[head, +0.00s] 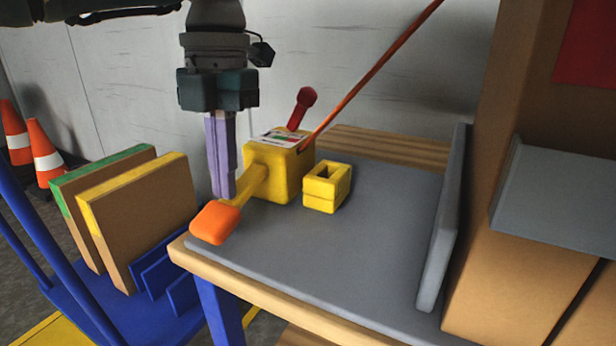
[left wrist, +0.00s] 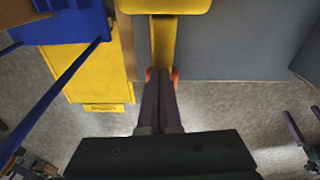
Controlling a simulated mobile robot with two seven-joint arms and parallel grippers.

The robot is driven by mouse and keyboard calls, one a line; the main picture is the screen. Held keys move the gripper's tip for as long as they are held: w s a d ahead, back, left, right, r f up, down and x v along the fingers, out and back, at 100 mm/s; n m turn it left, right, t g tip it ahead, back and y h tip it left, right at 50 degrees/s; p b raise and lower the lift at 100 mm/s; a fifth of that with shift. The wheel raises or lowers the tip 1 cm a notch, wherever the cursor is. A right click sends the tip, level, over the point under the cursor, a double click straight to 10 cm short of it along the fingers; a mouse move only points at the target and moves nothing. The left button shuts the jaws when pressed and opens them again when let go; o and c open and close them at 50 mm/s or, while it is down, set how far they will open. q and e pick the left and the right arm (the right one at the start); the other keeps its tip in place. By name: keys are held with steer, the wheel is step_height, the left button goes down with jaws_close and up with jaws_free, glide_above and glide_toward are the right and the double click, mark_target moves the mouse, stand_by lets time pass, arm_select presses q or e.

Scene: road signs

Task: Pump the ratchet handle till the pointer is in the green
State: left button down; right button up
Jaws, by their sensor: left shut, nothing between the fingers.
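The yellow ratchet box (head: 285,180) sits on the grey-topped table. Its yellow handle slants down toward the front left and ends in an orange grip (head: 215,222) at the table's corner. A small label with red and green (head: 284,138) is on the box top; I cannot make out the pointer. My left gripper (head: 224,194) is shut and empty, pointing down by the handle. In the left wrist view its fingertips (left wrist: 161,72) overlap the orange grip (left wrist: 175,73), which shows on both sides, with the yellow handle (left wrist: 163,42) beyond. Contact cannot be told. My right gripper is out of view.
A red lever (head: 301,108) stands behind the box, and an orange strap (head: 370,74) rises to the right. A small hollow yellow block (head: 325,197) stands right of it. A blue rack with sign panels (head: 145,222) is left of the table. Grey tabletop (head: 340,258) is clear in front.

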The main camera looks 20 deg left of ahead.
arm_select(q)
step_height(320, 180, up, 10)
steer(key=w+p, duration=0.1)
steer(key=p, duration=0.2)
steer(key=shift+p, duration=0.4)
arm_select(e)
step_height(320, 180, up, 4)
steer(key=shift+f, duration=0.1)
arm_select(q)
steer(key=shift+d, duration=0.1)
